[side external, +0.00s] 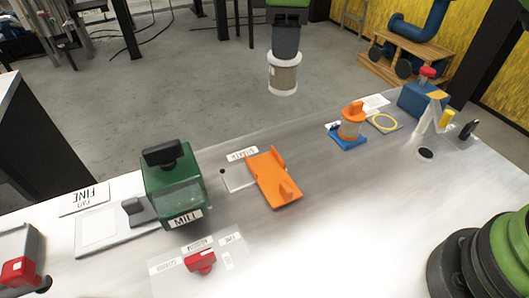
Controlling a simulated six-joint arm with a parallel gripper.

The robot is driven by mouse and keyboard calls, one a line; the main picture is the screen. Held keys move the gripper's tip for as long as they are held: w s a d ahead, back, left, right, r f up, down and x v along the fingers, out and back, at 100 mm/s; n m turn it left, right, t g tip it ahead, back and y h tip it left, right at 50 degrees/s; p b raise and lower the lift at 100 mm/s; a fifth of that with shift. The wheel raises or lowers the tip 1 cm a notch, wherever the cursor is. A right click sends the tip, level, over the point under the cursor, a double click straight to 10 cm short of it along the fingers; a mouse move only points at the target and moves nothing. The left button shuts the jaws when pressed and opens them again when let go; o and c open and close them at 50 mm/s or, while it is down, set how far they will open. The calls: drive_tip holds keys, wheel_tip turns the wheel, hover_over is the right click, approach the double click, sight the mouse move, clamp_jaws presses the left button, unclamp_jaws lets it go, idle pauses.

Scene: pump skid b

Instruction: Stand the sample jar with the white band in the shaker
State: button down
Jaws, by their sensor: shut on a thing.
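My gripper (285,54) is at the top middle, pointing down and shut on a sample jar (283,78). The jar is upright, with beige contents and white at its top and bottom. It hangs in the air, seen against the floor beyond the bench's far edge. An orange holder (272,180) with raised parts lies on the bench below it, beside a small label (241,154) that may read shaker.
A green mill (176,188) stands left of the orange holder. A red knob (201,260) is in front. A yellow ring (384,122), a blue box (418,100) and a white stand (432,112) are at right. The bench (340,210) is clear in the middle.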

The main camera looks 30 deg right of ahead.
drive_tip(key=s+a+f+n, duration=0.1)
drive_tip(key=s+a+n, duration=0.1)
drive_tip(key=a, duration=0.2)
wheel_tip(320, 180, down, 14)
drive_tip(key=shift+w+a, duration=0.15)
idle(0.3)
drive_tip(key=c, duration=0.8)
unclamp_jaws()
drive_tip(key=shift+f, duration=0.1)
drive_tip(key=r, duration=1.2)
drive_tip(key=shift+s+a+r, duration=0.1)
drive_tip(key=shift+s+r, duration=0.05)
drive_tip(key=shift+s, duration=0.15)
